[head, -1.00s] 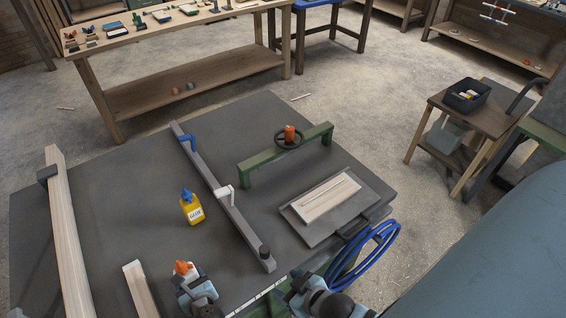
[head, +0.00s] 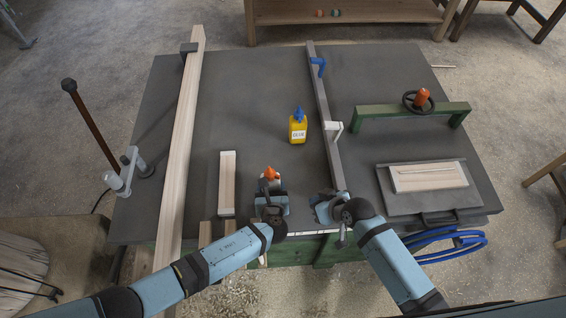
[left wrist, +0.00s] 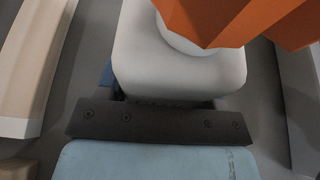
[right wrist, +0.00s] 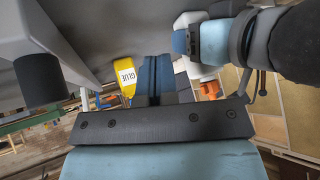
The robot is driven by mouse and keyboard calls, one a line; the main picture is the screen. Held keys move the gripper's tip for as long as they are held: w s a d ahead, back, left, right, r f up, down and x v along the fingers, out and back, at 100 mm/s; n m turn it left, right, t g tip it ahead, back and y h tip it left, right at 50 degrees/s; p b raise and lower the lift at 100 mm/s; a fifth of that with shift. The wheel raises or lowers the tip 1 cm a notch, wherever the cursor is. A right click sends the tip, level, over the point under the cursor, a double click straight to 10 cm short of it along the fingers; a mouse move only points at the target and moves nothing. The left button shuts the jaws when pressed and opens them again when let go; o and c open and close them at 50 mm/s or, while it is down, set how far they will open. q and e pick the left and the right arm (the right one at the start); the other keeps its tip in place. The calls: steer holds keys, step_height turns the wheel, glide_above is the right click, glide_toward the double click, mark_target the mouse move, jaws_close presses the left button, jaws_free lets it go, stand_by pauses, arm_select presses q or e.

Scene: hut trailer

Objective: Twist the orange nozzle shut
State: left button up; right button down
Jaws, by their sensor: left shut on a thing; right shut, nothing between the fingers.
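A white bottle (left wrist: 180,65) with a faceted orange nozzle (left wrist: 225,15) fills the upper part of the left wrist view. In the head view the orange nozzle (head: 270,173) points up, just beyond my left gripper (head: 270,190). My left gripper is shut on the white bottle; its fingers are largely hidden in the left wrist view. My right gripper (head: 322,205) is shut and empty, to the right of the bottle and apart from it. Its closed blue fingers (right wrist: 152,80) show in the right wrist view.
A yellow glue bottle (head: 298,130) with a blue cap stands beyond. A grey bar clamp (head: 322,110) lies to its right. A green beam (head: 385,112) with a handwheel and a board on a tray (head: 400,207) are farther right. Wooden planks (head: 186,130) lie left.

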mark_target(272, 173)
steer(key=w+a+r+n+g, duration=0.2)
steer(key=w+r+n+g, duration=0.8)
steer(key=w+r, duration=0.5)
steer(key=s+a+r+x, duration=0.1)
steer(key=s+x, duration=0.1)
steer(key=x, duration=1)
steer(key=shift+a+r+y, duration=0.15)
steer(key=shift+a+y, duration=0.15)
steer(key=shift+y, duration=0.1)
steer(key=shift+w, duration=0.1)
